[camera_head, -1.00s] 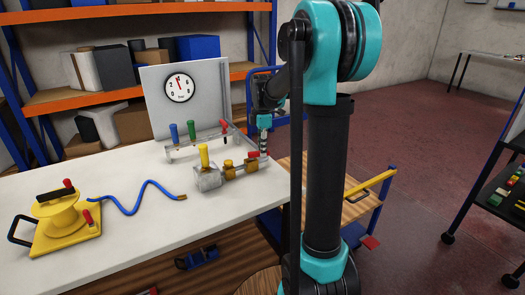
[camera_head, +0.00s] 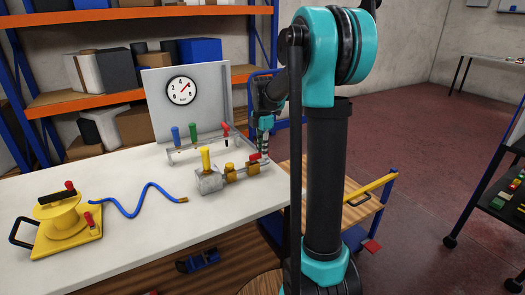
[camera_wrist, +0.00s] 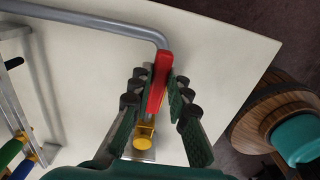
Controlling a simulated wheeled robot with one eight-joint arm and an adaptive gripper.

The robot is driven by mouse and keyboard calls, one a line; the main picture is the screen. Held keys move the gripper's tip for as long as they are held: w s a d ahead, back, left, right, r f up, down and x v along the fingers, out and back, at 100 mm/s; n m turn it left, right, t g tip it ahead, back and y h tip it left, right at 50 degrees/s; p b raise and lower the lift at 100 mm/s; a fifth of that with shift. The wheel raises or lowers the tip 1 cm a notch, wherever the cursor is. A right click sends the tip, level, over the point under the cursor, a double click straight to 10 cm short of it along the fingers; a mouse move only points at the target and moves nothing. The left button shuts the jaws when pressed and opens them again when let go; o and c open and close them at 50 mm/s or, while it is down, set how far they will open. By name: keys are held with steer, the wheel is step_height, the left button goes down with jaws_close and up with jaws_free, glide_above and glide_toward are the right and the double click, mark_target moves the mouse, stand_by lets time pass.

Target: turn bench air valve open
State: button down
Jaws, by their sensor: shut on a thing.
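The bench air valve is a brass body (camera_head: 252,168) with a red lever (camera_head: 254,157), on the line at the right end of the white table. In the wrist view the red lever (camera_wrist: 158,82) stands between the fingers of my gripper (camera_wrist: 155,92). My gripper is shut on the lever, and the fingers hide part of its sides. Brass parts (camera_wrist: 145,135) show below the lever. In the head view my gripper (camera_head: 264,155) reaches down at the valve, partly hidden by my arm. The round gauge (camera_head: 181,91) on the grey panel has its red needle pointing to the upper right.
A grey block with a yellow handle (camera_head: 206,160) stands left of the valve. A rail with blue, green and red handles (camera_head: 193,132) stands behind. A grey pipe (camera_wrist: 90,20) runs beside my gripper.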

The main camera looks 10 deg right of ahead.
steer(key=c, duration=1.4)
jaws_free()
steer(key=shift+c, duration=0.2)
steer(key=shift+r, duration=0.15)
step_height(320, 180, up, 12)
